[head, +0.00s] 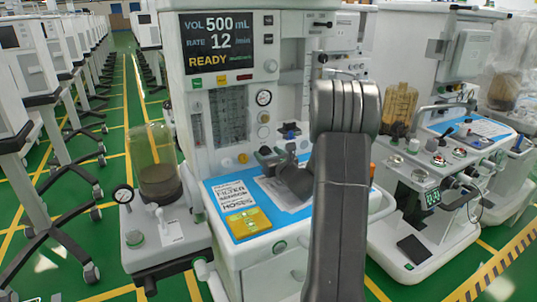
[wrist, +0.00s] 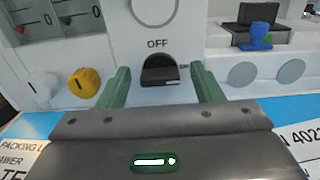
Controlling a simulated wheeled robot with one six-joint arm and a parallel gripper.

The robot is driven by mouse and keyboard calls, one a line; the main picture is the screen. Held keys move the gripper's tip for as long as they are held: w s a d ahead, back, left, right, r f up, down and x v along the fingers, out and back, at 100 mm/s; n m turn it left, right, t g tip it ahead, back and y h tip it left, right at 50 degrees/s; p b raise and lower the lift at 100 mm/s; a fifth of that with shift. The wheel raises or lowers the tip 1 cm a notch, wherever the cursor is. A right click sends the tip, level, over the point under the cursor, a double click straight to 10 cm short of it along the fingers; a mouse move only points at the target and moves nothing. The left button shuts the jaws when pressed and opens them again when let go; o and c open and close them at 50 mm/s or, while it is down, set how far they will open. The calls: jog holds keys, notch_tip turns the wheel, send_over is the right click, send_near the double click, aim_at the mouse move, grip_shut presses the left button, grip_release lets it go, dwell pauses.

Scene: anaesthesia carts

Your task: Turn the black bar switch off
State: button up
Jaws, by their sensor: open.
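The black bar switch (wrist: 160,70) is on the white front panel, in the middle of the wrist view. OFF is printed above it and a partly covered ON to its right. Its bar appears to lie level, in line with ON. My gripper (wrist: 160,76) is open, with one green finger on each side of the switch; whether either finger touches it I cannot tell. In the head view my gripper (head: 283,168) is low at the cart's panel, partly behind my arm, and I cannot make out the switch clearly there.
A yellow knob (wrist: 84,82) is left of the switch, and a blue knob (wrist: 260,36) is to the right. The blue-topped work surface (head: 222,188) lies just below, with a yellow box (head: 248,223). Another cart (head: 433,190) stands to the right.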

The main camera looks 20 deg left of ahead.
jog(key=shift+a, duration=0.1)
jog(key=c, duration=1)
jog(key=n+b, duration=0.1)
jog(key=b, duration=0.2)
jog(key=shift+f, duration=0.3)
jog(key=n+b, duration=0.2)
jog(key=b, duration=0.2)
jog(key=shift+n, duration=0.4)
jog(key=shift+r+n+b, duration=0.25)
jog(key=shift+n+b, duration=0.15)
jog(key=shift+b, duration=0.2)
jog(key=o, duration=1)
jog(key=v, duration=1.4)
